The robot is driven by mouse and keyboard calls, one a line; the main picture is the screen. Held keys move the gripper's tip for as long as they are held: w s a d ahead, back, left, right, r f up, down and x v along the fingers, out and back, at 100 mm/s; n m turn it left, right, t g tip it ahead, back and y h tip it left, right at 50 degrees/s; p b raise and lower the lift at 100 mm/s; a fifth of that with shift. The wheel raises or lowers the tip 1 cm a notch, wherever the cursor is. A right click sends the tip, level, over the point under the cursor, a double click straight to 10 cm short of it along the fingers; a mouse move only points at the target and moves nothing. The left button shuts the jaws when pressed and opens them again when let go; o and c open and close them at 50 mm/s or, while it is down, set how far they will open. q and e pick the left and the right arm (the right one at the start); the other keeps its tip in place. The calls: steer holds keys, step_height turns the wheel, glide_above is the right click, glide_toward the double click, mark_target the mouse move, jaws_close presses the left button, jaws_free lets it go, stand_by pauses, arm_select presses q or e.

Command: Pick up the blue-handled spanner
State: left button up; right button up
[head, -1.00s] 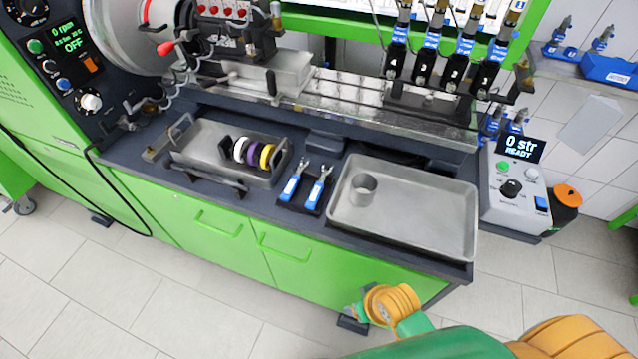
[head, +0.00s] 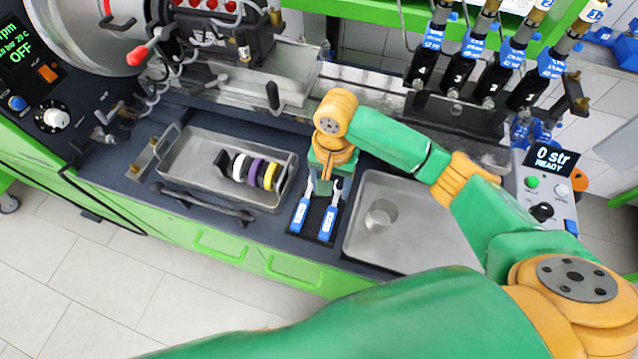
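Two blue-handled spanners lie side by side on a small dark holder on the bench, the left spanner (head: 299,215) and the right spanner (head: 328,221). Their handles point toward me. My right gripper (head: 323,188) points down over their far metal ends, closer to the right spanner. The gripper and wrist hide most of those ends. I cannot tell whether its fingers are open or touch a spanner. My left gripper is not in view.
A metal tray (head: 180,193) with white, purple and yellow rings stands to the left. A shallow metal tray (head: 362,247) with a metal cup (head: 380,216) lies to the right, under my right arm. Several labelled injectors (head: 480,60) stand on the rail behind.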

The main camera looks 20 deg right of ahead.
mark_target(330, 216)
steer(key=shift+w+f, duration=0.1)
steer(key=shift+f, duration=0.4)
steer(key=shift+t, duration=0.3)
steer(key=s+f, duration=0.2)
steer(key=s, duration=0.1)
steer(key=s+a+f+p, duration=0.1)
steer(key=s, duration=0.1)
steer(key=shift+f, duration=0.1)
steer(key=shift+w+f, duration=0.9)
steer(key=shift+f, duration=0.1)
steer(key=shift+c, duration=0.6)
steer(key=c, duration=0.4)
steer(key=shift+s+r, duration=0.1)
steer(key=shift+s, duration=0.1)
steer(key=c, duration=0.3)
steer(key=shift+s+r, duration=0.15)
steer(key=shift+s, duration=0.05)
jaws_close()
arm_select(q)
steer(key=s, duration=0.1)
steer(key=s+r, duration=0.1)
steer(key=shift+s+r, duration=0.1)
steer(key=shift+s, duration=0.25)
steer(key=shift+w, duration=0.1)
arm_select(e)
steer(key=shift+w, duration=0.25)
steer(key=shift+s, duration=0.1)
